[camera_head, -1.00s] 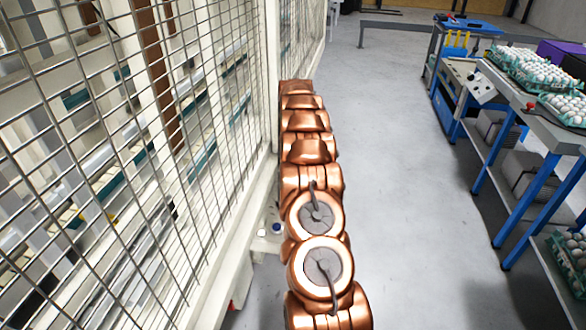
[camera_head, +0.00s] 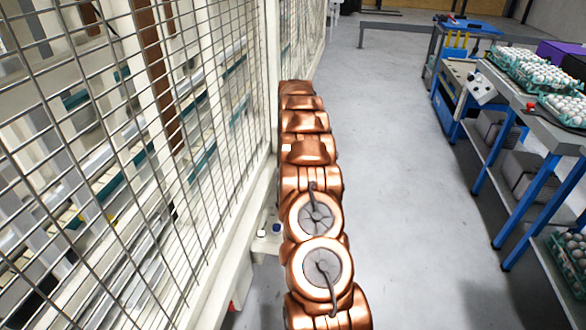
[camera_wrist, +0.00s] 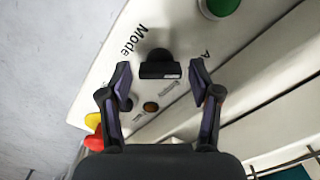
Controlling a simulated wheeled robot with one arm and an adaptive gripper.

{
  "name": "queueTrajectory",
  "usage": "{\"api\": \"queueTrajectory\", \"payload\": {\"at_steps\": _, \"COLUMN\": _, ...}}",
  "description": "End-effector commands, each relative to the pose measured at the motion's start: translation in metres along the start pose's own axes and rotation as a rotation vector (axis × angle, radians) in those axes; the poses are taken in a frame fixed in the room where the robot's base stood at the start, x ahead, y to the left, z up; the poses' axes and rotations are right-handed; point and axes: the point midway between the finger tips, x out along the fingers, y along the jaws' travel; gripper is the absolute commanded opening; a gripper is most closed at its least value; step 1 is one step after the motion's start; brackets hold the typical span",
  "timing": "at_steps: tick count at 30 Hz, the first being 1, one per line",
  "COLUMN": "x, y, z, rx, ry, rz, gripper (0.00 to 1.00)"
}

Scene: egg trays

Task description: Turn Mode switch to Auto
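The Mode switch (camera_wrist: 160,65) is a black knob on a pale panel (camera_wrist: 135,50), in the upper middle of the wrist view. The word "Mode" is printed to its left, and a letter "A" shows to its right, the rest hidden by a finger. My gripper (camera_wrist: 160,75) is open, with one dark finger on each side of the knob. A gap shows between each fingertip and the knob; I cannot tell the depth between them. The switch and my gripper are hidden behind my copper arm in the head view.
A green button (camera_wrist: 218,5), a small amber button (camera_wrist: 151,107) and red and yellow parts (camera_wrist: 93,130) are near the switch. A wire fence (camera_head: 150,130) runs along the left. A table with egg trays (camera_head: 545,75) stands at the right. The floor between is clear.

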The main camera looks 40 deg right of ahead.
Motion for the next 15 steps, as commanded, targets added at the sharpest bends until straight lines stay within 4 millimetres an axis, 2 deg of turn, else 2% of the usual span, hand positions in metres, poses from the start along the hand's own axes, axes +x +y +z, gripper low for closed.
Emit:
{"api": "queueTrajectory", "payload": {"at_steps": 10, "x": -0.001, "y": 0.0, "z": 0.0, "rx": 0.001, "ry": 0.0, "rz": 0.0, "gripper": 0.71}}
{"api": "queueTrajectory", "payload": {"at_steps": 15, "x": -0.014, "y": 0.0, "z": -0.001, "rx": 0.0, "ry": 0.003, "rz": 0.001, "gripper": 0.71}}
